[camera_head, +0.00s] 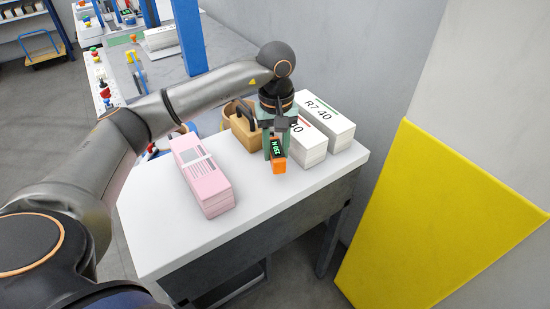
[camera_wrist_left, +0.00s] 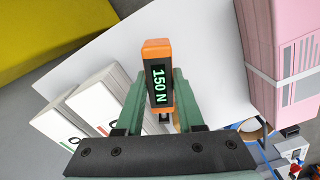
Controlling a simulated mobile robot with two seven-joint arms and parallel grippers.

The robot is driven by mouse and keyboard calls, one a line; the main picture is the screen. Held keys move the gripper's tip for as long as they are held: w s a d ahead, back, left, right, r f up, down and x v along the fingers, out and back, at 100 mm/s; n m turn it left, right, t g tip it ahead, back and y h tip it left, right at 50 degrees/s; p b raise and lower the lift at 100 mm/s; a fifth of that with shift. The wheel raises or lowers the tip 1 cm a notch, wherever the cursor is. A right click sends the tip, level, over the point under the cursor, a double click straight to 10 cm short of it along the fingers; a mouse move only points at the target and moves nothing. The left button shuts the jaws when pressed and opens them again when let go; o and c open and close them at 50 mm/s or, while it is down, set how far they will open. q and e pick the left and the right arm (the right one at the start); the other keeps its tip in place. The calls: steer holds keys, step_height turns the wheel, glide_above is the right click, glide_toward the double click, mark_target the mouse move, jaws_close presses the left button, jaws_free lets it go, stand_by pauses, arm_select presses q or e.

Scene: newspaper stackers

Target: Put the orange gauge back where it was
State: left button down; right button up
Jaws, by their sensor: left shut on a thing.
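The orange gauge (camera_head: 279,165) has an orange end and a dark face with green digits. It is between the fingers of my left gripper (camera_head: 275,140), which is shut on it over the right part of the white table (camera_head: 170,229). In the left wrist view the gauge (camera_wrist_left: 158,75) reads "150 N" and sits between the green fingers of the left gripper (camera_wrist_left: 156,105). I cannot tell whether the gauge touches the table. My right gripper is not in view.
White newspaper bundles (camera_head: 327,121) stand just right of and behind the gripper. A pink bundle (camera_head: 202,175) lies to its left. A tan item with a dark handle (camera_head: 242,127) is behind. The table's front is clear. A yellow panel (camera_head: 430,220) stands at right.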

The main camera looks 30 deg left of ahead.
mark_target(275, 146)
arm_select(q)
steer(key=shift+w+a+f, duration=0.15)
steer(key=shift+f, duration=0.1)
steer(key=shift+w+a+f, duration=0.1)
steer(key=shift+a+f, duration=0.05)
steer(key=shift+f, duration=1.6)
steer(key=shift+f, duration=0.15)
steer(key=c, duration=0.5)
jaws_free()
step_height(275, 146, up, 12)
steer(key=shift+r, duration=0.2)
